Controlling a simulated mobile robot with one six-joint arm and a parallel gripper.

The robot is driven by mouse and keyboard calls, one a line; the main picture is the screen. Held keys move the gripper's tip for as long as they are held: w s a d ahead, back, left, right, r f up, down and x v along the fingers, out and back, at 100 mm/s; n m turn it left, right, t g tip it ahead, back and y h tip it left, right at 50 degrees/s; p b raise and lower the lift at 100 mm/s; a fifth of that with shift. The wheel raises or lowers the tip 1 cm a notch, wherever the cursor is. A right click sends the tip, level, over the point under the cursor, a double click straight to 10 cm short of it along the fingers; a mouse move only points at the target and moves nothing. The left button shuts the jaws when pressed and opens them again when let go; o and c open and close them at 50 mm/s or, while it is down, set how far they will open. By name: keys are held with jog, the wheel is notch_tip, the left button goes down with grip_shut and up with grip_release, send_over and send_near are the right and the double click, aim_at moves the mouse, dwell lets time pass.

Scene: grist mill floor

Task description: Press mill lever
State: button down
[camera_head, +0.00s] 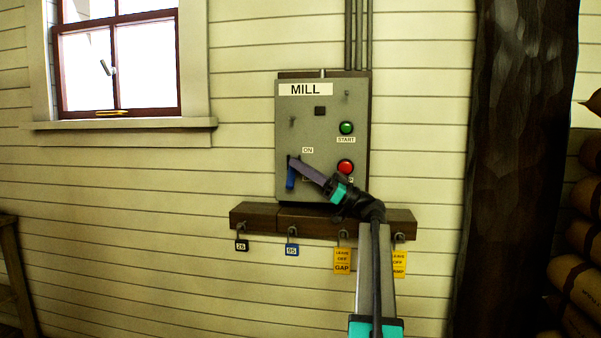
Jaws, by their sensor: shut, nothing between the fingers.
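The grey mill panel (318,120) hangs on the wall in the head view, with a "MILL" sign at its top. A blue lever (290,179) sits at the panel's lower left, below the "ON" label, and hangs downward. My gripper (293,161) is shut and empty. Its tip is at the upper end of the blue lever; I cannot tell whether it touches. My arm comes from below right and covers part of the panel's lower right. The label beside the lever is partly hidden by the gripper.
A green START button (346,128) and a red button (345,167) are on the panel's right side. Below is a wooden rail (255,215) with hooks and hanging tags. A dark post (510,170) stands to the right, a window (117,55) is at the upper left.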

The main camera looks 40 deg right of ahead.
jog(key=s+a+r+p, duration=0.2)
jog(key=s+a+p, duration=0.1)
jog(key=s+a, duration=0.6)
jog(key=shift+s+a, duration=0.3)
jog(key=shift+s, duration=1.6)
